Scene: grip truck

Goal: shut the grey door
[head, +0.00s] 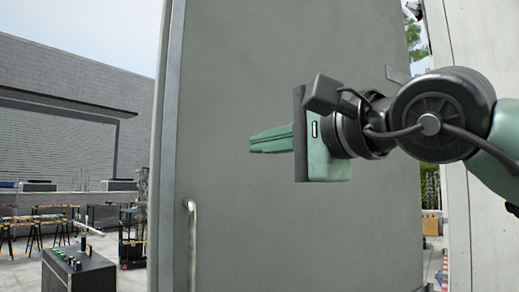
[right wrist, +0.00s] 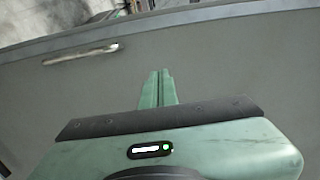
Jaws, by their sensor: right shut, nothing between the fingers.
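The grey door (head: 240,90) stands upright and fills the middle of the head view. Gaps to the yard show on both its left and right sides, so it is not shut. A metal bar handle (head: 191,245) is low near its left edge; it also shows in the right wrist view (right wrist: 80,53). My right gripper (head: 252,145) is shut and empty, in front of the door's middle, pointing left, above and to the right of the handle. In the right wrist view its closed fingers (right wrist: 163,72) lie over the door's face. I cannot tell whether they touch it. My left gripper is not in view.
A pale wall or panel (head: 475,45) stands at the right, behind my right arm. A dark control box (head: 80,270) with green buttons is at the lower left. Behind it are sawhorses (head: 35,228) and a brick building (head: 70,70).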

